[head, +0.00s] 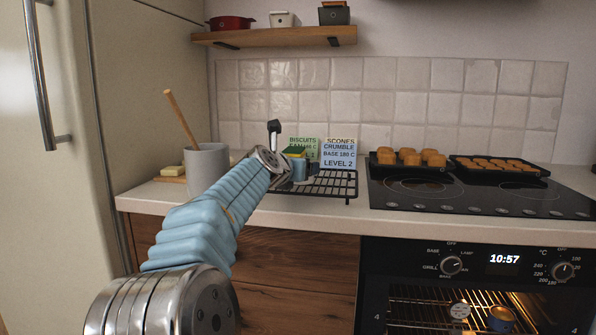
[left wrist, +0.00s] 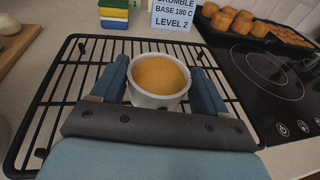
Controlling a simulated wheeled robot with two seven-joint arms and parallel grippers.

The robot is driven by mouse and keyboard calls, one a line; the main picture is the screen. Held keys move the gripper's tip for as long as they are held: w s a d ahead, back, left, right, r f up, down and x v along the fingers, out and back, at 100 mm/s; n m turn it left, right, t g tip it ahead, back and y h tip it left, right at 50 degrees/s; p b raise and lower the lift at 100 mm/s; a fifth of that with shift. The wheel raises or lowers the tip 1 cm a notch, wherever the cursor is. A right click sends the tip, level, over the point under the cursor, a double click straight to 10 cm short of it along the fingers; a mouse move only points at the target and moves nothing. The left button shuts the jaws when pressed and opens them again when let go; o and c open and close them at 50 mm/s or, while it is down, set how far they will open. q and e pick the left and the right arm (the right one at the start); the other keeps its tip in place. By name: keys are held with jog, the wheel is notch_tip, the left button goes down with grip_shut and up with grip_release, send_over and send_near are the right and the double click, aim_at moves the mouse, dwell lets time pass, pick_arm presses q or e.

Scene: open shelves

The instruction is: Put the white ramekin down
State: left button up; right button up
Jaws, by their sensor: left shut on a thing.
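The white ramekin (left wrist: 160,98), with an orange-brown filling, is upright between the two blue fingers of my left gripper (left wrist: 160,85), which is shut on it. In the left wrist view it is over the black wire rack (left wrist: 62,103); I cannot tell whether it touches the bars. In the head view my left gripper (head: 301,166) is over the rack (head: 340,187) on the counter, and the arm and gripper hide the ramekin. My right gripper is not in view.
A grey crock (head: 207,165) with a wooden stick is left. Trays of baked goods (head: 411,160) sit on the hob at right. The lit oven (head: 470,295) is below. Bare rack bars surround the ramekin.

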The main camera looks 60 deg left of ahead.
pick_arm(q)
jog(key=o, duration=1.1)
jog(key=shift+o, duration=0.2)
jog(key=v, duration=1.2)
